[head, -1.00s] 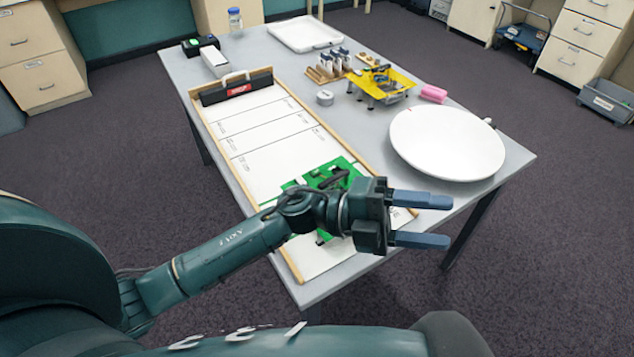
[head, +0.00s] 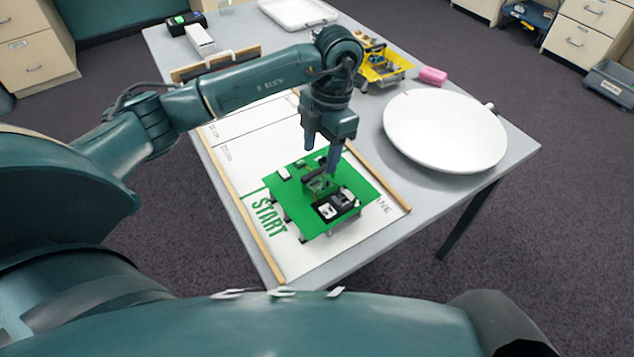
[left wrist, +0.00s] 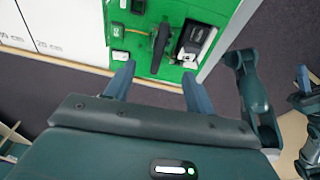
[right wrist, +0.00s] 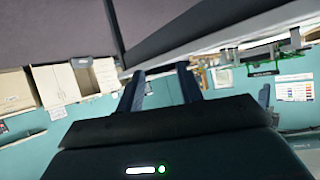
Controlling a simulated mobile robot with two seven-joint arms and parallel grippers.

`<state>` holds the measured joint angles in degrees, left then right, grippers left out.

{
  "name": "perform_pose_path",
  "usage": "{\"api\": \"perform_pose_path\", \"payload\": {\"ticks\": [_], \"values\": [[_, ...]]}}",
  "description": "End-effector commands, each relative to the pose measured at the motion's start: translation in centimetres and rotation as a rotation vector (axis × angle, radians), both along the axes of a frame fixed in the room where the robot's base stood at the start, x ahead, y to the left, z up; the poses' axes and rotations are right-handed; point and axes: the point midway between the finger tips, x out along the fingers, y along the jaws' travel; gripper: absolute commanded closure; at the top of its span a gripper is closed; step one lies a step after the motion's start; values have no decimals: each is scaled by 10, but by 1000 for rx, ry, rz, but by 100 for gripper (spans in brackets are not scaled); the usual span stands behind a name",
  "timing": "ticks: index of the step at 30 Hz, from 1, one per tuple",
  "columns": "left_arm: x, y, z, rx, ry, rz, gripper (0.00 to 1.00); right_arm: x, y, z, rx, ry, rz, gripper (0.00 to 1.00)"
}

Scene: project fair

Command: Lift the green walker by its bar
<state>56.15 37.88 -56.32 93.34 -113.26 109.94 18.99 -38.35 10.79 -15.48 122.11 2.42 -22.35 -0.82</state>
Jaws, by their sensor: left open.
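The green walker (head: 297,212) is a flat green board with small dark and white parts on it, standing on the white track board by the START marking. A dark bar (head: 318,178) rises from its middle; the bar also shows in the left wrist view (left wrist: 160,46). My left gripper (head: 321,150) points down above the walker, its open fingers close over the bar. In the left wrist view the bar lies between and beyond the fingertips (left wrist: 158,76), with nothing gripped. My right gripper (right wrist: 160,70) shows only in the right wrist view, fingers apart and empty.
The track board (head: 222,170) has raised wooden edges. A large white disc (head: 445,130) lies right of it. A yellow device (head: 388,75) and a pink block (head: 433,75) are behind. A white tray (head: 297,13) is at the far end.

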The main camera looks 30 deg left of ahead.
Motion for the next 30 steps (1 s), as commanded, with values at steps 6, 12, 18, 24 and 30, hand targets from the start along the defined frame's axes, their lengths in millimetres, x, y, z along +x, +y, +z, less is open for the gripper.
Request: {"api": "perform_pose_path", "payload": {"ticks": [6, 12, 18, 24, 30], "values": [[-3, 1, -22, -2, 1, 0, 45, 0, -2, 0, -7, 3, -1, 64], [0, 1, -43, -3, 5, 1, 45, -1, -2, 3, -13, 5, -4, 64], [0, 3, -71, -3, 3, 0, 45, -2, -3, 2, -19, 13, -6, 64], [0, 3, -76, -4, 0, -2, 45, -3, -4, -1, -19, 21, -10, 64], [0, 3, -76, -4, 0, -2, 54, -2, -4, -1, -17, 19, -10, 64]]}}
